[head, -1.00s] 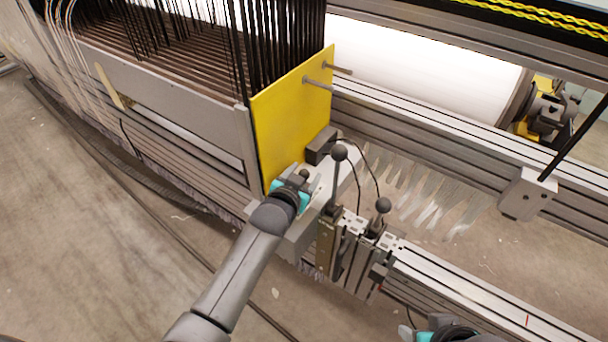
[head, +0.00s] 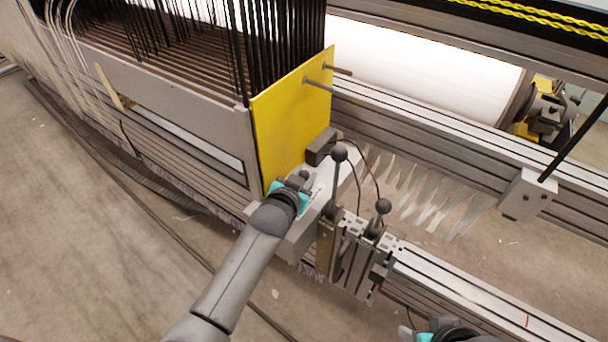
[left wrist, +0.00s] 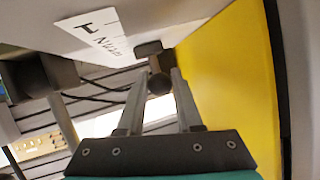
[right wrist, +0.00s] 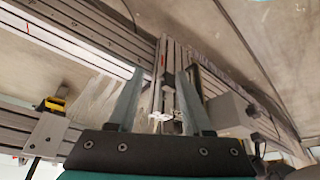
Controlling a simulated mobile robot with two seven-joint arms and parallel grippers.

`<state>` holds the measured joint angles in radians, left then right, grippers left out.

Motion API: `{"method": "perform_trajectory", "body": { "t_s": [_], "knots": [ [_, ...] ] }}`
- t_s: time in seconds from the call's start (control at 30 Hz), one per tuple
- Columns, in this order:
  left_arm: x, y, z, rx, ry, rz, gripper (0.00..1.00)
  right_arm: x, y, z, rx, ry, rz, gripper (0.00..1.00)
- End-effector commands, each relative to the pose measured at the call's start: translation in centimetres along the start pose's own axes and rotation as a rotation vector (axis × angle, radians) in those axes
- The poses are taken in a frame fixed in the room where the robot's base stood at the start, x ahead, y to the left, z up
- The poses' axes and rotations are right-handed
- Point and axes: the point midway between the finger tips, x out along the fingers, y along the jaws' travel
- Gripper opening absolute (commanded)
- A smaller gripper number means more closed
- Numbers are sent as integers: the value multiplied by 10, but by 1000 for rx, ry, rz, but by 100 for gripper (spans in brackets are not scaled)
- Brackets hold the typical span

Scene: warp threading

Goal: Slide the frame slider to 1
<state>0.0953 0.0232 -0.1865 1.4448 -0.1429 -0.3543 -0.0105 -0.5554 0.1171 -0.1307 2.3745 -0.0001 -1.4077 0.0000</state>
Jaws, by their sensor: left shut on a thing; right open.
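The frame slider's dark round knob (left wrist: 159,84) sits between the fingertips of my left gripper (left wrist: 157,90) in the left wrist view, and the fingers are closed on it. A white label (left wrist: 104,36) with dark marks lies beside the knob; its text is too unclear to read. In the head view my left gripper (head: 300,186) is at the foot of the yellow panel (head: 290,122), partly hiding the slider. My right gripper (right wrist: 160,80) is open and empty in the right wrist view. It shows only partly at the bottom edge of the head view.
Two upright levers with ball knobs (head: 339,153) (head: 383,206) stand just right of my left gripper, with thin black cables behind. A metal rail (head: 470,301) runs to the lower right. A white roller (head: 430,68) lies behind. Bare floor (head: 110,230) is at left.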

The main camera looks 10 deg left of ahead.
Motion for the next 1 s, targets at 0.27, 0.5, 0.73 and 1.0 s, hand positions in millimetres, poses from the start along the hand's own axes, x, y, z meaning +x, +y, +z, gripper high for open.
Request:
{"method": "perform_trajectory", "body": {
  "t_s": [0.27,0.5,0.73,1.0],
  "knots": [
    [0,0,1,0,-2,1,0,0,0,0,0,-1,0,50],
    [0,0,1,0,-2,1,0,0,0,0,0,-2,-1,50],
    [0,0,1,0,-2,1,0,0,0,1,-1,-2,-1,50],
    [-11,-2,5,0,-5,1,0,18,-2,8,-2,-37,-5,50]
  ]
}}
